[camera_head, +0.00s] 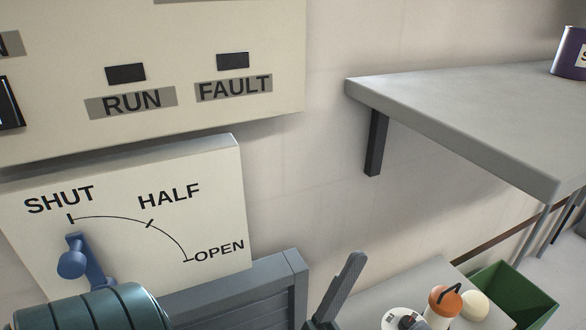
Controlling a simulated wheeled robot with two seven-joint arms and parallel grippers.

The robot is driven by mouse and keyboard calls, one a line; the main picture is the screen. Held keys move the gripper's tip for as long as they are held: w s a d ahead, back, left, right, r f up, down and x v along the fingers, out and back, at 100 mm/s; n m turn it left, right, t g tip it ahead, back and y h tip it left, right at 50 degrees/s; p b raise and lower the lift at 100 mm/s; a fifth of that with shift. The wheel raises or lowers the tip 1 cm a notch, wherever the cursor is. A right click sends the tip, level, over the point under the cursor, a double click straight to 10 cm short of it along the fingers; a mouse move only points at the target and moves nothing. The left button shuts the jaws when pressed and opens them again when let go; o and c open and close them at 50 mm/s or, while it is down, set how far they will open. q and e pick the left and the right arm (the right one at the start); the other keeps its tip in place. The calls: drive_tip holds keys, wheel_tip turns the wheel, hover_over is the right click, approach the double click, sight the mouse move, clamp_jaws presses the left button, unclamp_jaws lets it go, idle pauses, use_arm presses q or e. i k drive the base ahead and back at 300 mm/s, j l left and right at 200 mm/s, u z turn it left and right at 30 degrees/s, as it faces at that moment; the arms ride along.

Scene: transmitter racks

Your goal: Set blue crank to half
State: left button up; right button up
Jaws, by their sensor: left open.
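The blue crank (93,262) is on the pale dial panel at lower left. Its arm points up to the SHUT mark, and its round knob (72,263) sticks out toward me. An arc runs from SHUT past the HALF mark (150,223) to OPEN (187,260). The lower end of the crank is partly hidden. My left gripper (343,287) shows at the bottom centre as one grey ridged finger. It is open, to the right of the dial panel and apart from the crank. My right gripper is out of view.
A teal ribbed cylinder (110,308) stands in front of the panel's bottom edge. A grey box-like frame (240,295) lies below the dial. A grey shelf (460,110) juts out at upper right. An orange-topped container (443,303) and a green bin (515,295) are at lower right.

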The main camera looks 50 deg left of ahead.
sight(79, 259)
drive_tip(key=k+l+u, duration=0.1)
drive_tip(key=u, duration=1.45)
drive_tip(key=i+u, duration=0.1)
drive_tip(key=u, duration=0.95)
